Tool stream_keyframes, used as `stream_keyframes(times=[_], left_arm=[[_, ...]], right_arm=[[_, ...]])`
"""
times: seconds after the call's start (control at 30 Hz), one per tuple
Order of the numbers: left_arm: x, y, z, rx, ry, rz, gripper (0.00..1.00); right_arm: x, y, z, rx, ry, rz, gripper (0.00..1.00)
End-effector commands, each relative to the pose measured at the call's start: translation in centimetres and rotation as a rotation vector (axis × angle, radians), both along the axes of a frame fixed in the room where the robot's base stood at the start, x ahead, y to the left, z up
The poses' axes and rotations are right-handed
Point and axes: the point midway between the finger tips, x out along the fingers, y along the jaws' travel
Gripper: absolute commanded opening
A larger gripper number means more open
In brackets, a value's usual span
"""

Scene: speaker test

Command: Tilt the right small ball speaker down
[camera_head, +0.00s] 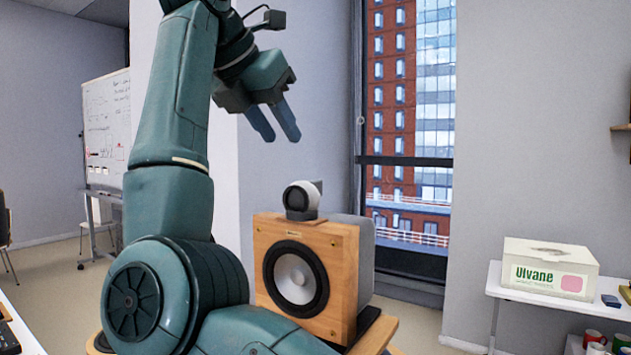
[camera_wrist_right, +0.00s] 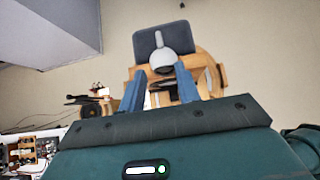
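A small ball speaker (camera_head: 311,190), white with a dark round face, sits on a small wooden base on top of a large wooden box speaker (camera_head: 345,270). Its face points toward my head camera and slightly left. My right gripper (camera_head: 281,138) hangs above and a little left of the ball, fingers pointing down, apart and empty. In the right wrist view the ball speaker (camera_wrist_right: 178,45) lies beyond the two blue fingertips (camera_wrist_right: 160,70), with a gap between. My left gripper is not in view. Only one ball speaker shows.
The box speaker has a grey rear part and stands on a wooden stand (camera_head: 382,335). A white shelf (camera_head: 540,300) at the right holds a white box (camera_head: 545,265) and mugs. A window is behind. The air around the ball is clear.

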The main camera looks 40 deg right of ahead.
Motion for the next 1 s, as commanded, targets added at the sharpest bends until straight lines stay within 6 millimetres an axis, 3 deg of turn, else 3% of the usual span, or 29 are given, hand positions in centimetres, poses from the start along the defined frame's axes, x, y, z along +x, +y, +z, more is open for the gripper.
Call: stream_keyframes(times=[0.53,0.73,1.0], left_arm=[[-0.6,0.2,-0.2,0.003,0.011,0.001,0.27],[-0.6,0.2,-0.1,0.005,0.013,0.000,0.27],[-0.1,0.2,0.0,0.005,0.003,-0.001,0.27]], right_arm=[[2.0,-7.0,-7.3,-0.001,0.002,-0.004,0.33],[2.4,-8.3,-8.6,0.000,0.001,-0.003,0.33],[2.5,-8.6,-9.0,-0.001,0.001,-0.001,0.33]])
